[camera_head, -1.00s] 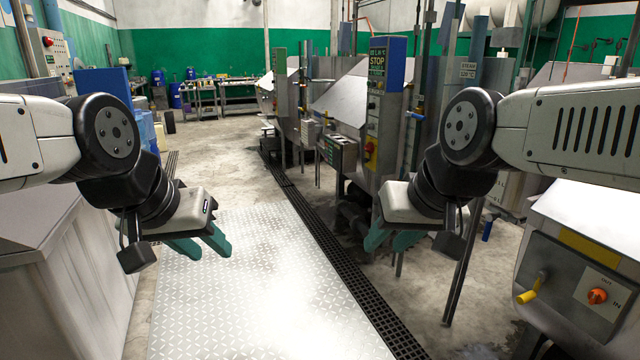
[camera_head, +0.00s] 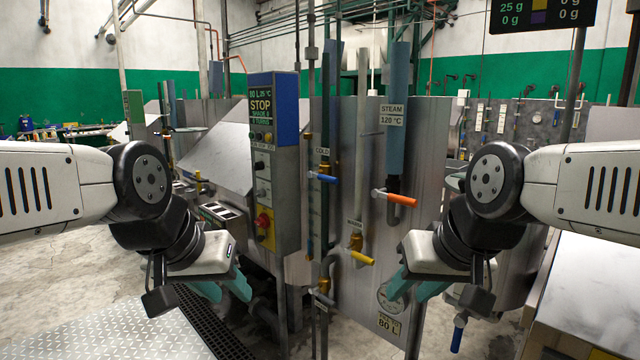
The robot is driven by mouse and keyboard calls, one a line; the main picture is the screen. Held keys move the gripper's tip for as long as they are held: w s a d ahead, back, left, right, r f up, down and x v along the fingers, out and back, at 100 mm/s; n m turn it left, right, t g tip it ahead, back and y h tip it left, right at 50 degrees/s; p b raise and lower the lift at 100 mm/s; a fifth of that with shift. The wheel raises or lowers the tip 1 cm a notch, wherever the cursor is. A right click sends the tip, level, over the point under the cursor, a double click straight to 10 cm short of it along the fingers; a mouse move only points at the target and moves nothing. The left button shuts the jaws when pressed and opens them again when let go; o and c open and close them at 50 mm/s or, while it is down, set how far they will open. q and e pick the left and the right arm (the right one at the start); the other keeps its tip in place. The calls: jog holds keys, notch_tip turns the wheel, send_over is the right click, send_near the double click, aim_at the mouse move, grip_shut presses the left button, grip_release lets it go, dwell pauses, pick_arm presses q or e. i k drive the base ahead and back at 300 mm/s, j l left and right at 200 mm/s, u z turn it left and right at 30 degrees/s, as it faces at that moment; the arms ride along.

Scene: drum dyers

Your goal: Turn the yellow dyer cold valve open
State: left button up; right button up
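A blue valve handle (camera_head: 323,177) sits on a vertical pipe beside a COLD label (camera_head: 322,152), right of the dyer's control column. It points right and slightly down. An orange handle (camera_head: 398,198) is on the STEAM pipe to its right. A yellow handle (camera_head: 361,257) sits lower, between them. My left gripper (camera_head: 226,291) is open and empty, below and left of the cold handle. My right gripper (camera_head: 408,290) is open and empty, below and right of it. Neither gripper appears to touch anything.
The control column (camera_head: 261,160) has a blue STOP display, with a yellow panel and red knob lower down. A steel tank (camera_head: 345,215) stands behind the pipes. Another blue handle (camera_head: 458,333) is low right. The metal floor plate (camera_head: 120,335) is clear at lower left.

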aim_at(329, 179)
jog(key=i+j+z, duration=0.15)
jog(key=z, duration=0.2)
jog(key=i+j+z, duration=0.15)
jog(key=z, duration=0.25)
jog(key=j+z, duration=0.35)
jog(key=i+j+z, duration=0.1)
jog(key=j, duration=0.55)
jog(key=i+j+z, duration=0.15)
jog(key=j, duration=0.5)
jog(key=i+j+z, duration=0.1)
jog(key=j, duration=0.55)
jog(key=i+j+z, duration=0.1)
jog(key=j, duration=0.6)
jog(key=i+z, duration=0.1)
jog(key=z, duration=0.4)
